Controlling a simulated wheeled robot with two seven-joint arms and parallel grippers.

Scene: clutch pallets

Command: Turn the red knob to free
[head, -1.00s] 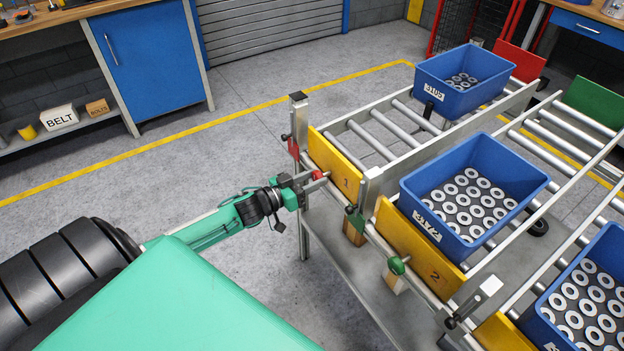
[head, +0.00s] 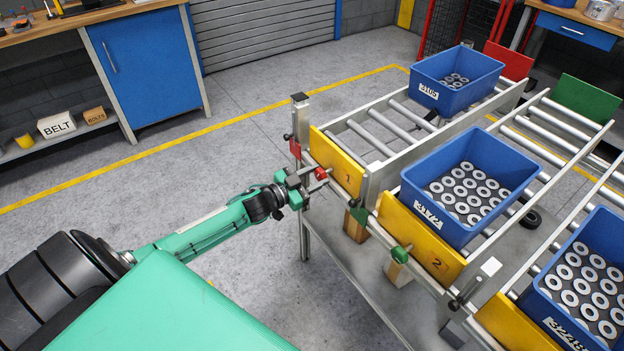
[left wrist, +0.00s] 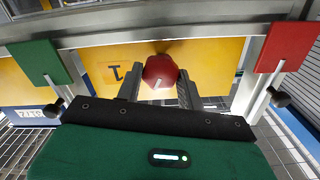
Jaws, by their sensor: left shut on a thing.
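The red knob (head: 321,173) is on the front rail below the yellow plate marked 1 (head: 338,162). My left gripper (head: 317,182) reaches it from the left and is shut on it. In the left wrist view the red knob (left wrist: 160,72) sits between the two dark fingers, with a short pale mark on its face. A red tab (head: 295,149) is on the post left of the knob, and a green tab (head: 358,214) is to its right. The left wrist view shows the green tab (left wrist: 38,62) at left and the red tab (left wrist: 290,45) at right. My right gripper is not in view.
A green knob (head: 400,254) is on the rail below the yellow plate marked 2 (head: 418,240). Blue crates (head: 415,190) with ring-shaped parts stand on the roller lanes. The floor left of the rack is clear.

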